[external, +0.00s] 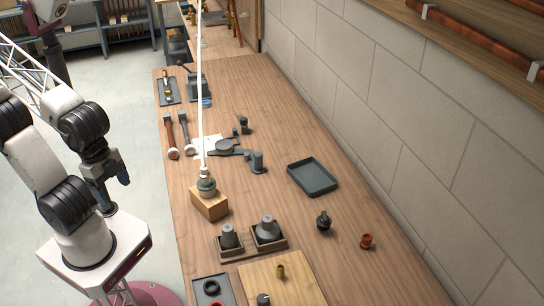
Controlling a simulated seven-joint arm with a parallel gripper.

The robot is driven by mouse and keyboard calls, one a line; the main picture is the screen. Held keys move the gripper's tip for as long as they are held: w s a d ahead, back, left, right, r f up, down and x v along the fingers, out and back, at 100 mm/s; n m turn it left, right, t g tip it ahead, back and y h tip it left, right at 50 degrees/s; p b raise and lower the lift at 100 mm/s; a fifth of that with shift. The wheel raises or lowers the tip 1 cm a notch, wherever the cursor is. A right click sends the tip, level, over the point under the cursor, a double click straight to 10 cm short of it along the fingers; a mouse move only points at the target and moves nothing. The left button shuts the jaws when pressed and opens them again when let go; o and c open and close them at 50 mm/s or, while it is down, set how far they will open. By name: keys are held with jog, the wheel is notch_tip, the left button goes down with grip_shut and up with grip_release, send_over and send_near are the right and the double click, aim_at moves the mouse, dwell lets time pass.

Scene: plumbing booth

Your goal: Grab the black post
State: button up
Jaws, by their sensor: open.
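No single thing is plainly the black post. A small black upright piece (323,222) stands on the right half of the table, in front of the grey tray. Two dark grey tapered pieces, a smaller one (229,236) and a larger one (268,230), stand in a wooden holder near the front. A short dark cylinder (263,299) is at the bottom edge, partly cut off. My gripper (121,178) is open and hangs to the left of the table, over the floor side, apart from all these pieces. Its fingers are small in this view.
A wooden block (210,204) with a round fitting and tall white pipe stands near the left edge. An empty grey tray (313,179) and a copper fitting (367,241) lie to the right. A block wall bounds the right; the right front is clear.

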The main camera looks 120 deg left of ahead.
jog(key=w+a+n+g+h, duration=0.3)
jog(key=w+n, duration=0.4)
jog(key=w, duration=0.7)
jog(key=n+t+h, duration=0.4)
jog(key=n+h, duration=0.3)
jog(key=n, duration=0.5)
send_over(324, 214)
jog(key=s+d, duration=0.8)
jog(key=d, duration=0.1)
notch_tip(324, 214, down, 10)
jog(key=w+a+f+n+t, duration=0.1)
jog(key=w+a+f+n, duration=0.1)
jog(key=a+f, duration=0.2)
jog(key=w+a+f+n+t+h, duration=0.1)
jog(key=w+a+f+n+t, duration=0.1)
jog(key=a, duration=0.8)
notch_tip(324, 214, down, 3)
jog(key=shift+w+a+r+n, duration=0.2)
jog(key=shift+w+a+n, duration=0.1)
jog(key=shift+n, duration=0.2)
jog(key=shift+x, duration=1.35)
jog(key=shift+x, duration=2.55)
